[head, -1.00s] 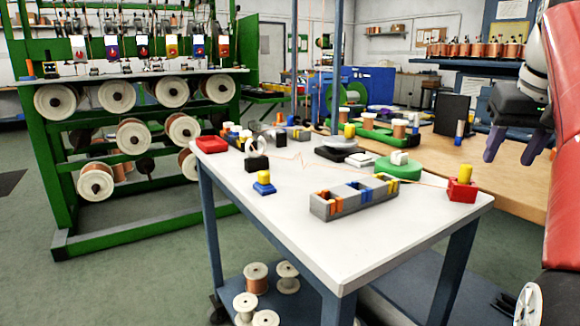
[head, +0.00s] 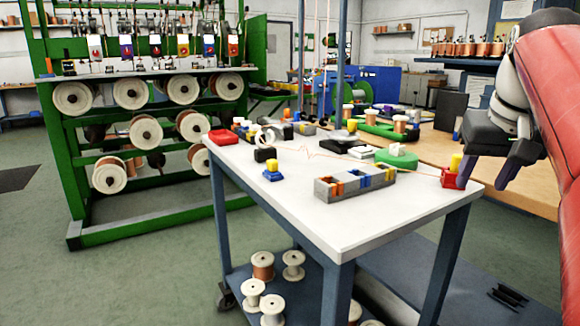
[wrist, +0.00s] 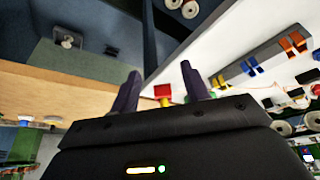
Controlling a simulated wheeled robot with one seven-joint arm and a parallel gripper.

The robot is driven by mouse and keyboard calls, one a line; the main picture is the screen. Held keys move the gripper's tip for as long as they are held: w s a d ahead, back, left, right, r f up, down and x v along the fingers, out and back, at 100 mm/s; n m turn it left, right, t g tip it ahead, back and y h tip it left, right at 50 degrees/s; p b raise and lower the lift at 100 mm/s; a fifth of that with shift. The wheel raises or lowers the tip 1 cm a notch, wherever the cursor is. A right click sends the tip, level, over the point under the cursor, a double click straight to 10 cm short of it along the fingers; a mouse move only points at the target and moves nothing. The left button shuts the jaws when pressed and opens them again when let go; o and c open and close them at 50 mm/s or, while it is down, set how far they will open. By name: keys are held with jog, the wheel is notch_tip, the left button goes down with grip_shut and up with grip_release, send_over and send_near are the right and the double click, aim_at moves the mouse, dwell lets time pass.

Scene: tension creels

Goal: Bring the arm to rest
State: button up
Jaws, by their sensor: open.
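My gripper (head: 484,176) is at the right of the head view, in front of the right end of the white table (head: 340,232). Its two dark purple fingers point down and stand apart with nothing between them. In the wrist view the gripper (wrist: 160,84) also shows open and empty. A red block with a yellow peg (head: 453,178) stands at the table's right corner, close beside the fingers in the head view. My red arm comes in from the right edge.
A grey slotted block (head: 350,190) and a blue block with a yellow top (head: 272,171) stand on the white table. A green rack (head: 75,160) with several spools stands left. A wooden bench (head: 500,185) lies behind. Spools (head: 263,266) sit on the lower shelf.

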jog(key=s+a+f+n, duration=0.1)
jog(key=s+a+f, duration=0.3)
jog(key=f, duration=0.4)
jog(key=s+a+f, duration=0.5)
jog(key=a+f, duration=0.1)
jog(key=f, duration=0.3)
jog(key=s+a+f+n+t+y, duration=0.1)
jog(key=s+a+f, duration=0.4)
jog(key=f, duration=0.4)
jog(key=shift+s+n, duration=0.25)
jog(key=shift+n, duration=0.05)
jog(key=shift+a, duration=0.1)
jog(key=shift+c, duration=0.4)
